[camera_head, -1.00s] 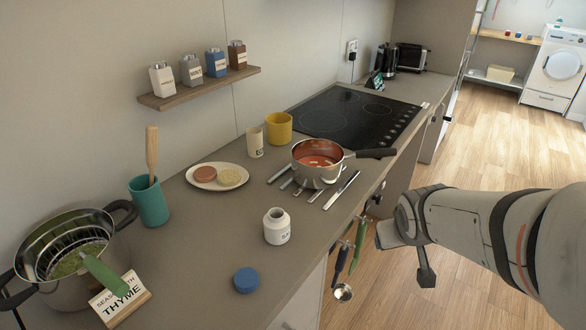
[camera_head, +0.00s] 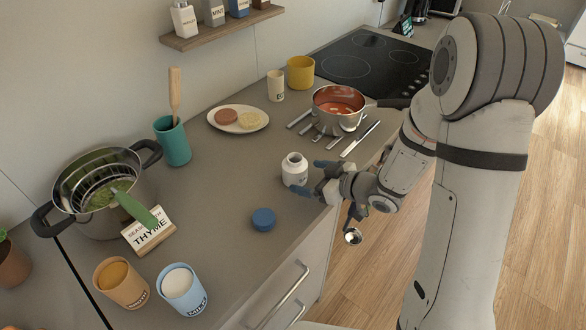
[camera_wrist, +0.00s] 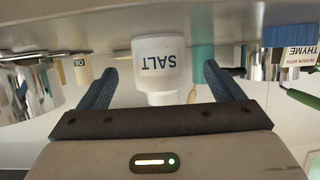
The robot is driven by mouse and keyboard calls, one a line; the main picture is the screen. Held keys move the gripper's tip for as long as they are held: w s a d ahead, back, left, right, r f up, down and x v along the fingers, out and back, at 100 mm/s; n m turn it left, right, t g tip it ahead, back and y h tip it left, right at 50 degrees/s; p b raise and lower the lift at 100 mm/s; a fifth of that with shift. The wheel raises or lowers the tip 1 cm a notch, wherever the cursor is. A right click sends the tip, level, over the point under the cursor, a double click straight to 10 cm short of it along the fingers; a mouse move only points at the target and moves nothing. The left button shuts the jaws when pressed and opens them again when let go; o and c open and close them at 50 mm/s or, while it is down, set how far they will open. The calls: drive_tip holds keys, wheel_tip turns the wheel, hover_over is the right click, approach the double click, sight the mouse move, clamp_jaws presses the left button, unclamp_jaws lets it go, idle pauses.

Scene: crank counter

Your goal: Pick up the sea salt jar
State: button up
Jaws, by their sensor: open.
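The white sea salt jar (camera_head: 294,170) stands upright and lidless on the counter near its front edge. My gripper (camera_head: 309,178) is open at the jar's right side, low over the counter edge, its blue fingers pointing at the jar. In the upside-down wrist view the jar (camera_wrist: 158,65), marked SALT, appears between the two spread fingers (camera_wrist: 158,80), with a gap on each side. I cannot tell how far the fingertips reach along the jar. A round blue lid (camera_head: 263,219) lies on the counter, left of and nearer than the jar.
A saucepan (camera_head: 337,107) with red sauce and several pieces of cutlery (camera_head: 359,138) lie beyond the jar. A plate (camera_head: 238,119), teal utensil cup (camera_head: 172,140), large pot (camera_head: 97,196) and thyme sign (camera_head: 149,231) stand left.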

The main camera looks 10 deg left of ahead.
sight(287, 168)
drive_tip(key=x, duration=0.2)
drive_tip(key=r+p+x, duration=0.1)
drive_tip(key=x, duration=0.1)
drive_tip(key=shift+w+a+f, duration=0.15)
drive_tip(key=shift+w+a, duration=0.2)
drive_tip(key=shift+a, duration=0.1)
drive_tip(key=shift+w+a+f, duration=0.2)
drive_tip(key=shift+a, duration=0.1)
drive_tip(key=c, duration=1.2)
